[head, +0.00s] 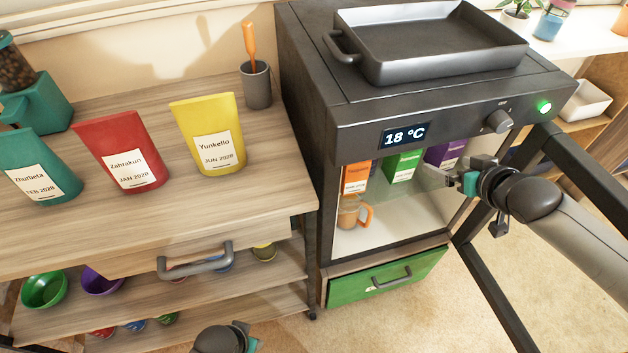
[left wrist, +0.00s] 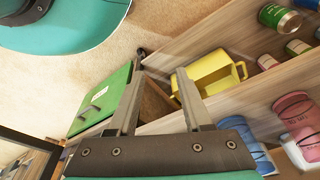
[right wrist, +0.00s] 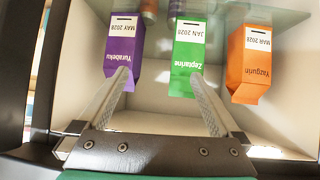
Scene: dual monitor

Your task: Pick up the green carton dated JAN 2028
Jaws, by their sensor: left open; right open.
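The green carton (head: 403,165) stands in the open cabinet between the orange and purple cartons. In the right wrist view the green carton (right wrist: 187,60) appears upside down, labelled Zaptarine, JAN 2028. My right gripper (right wrist: 160,76) is open and empty at the cabinet opening; its right fingertip overlaps the green carton's lower edge in that view, and its left one overlaps the purple carton. Contact cannot be told. My left gripper (left wrist: 161,72) is open and empty, low in front of the wooden shelves; only part of its arm shows at the head view's bottom edge.
The orange carton (right wrist: 249,65) reads MAR 2028, the purple carton (right wrist: 124,50) MAY 2028. An orange-handled mug (head: 350,212) stands in front inside the cabinet. The open door frame (head: 495,290) is at right, beside my right arm. A green drawer (head: 390,278) is below.

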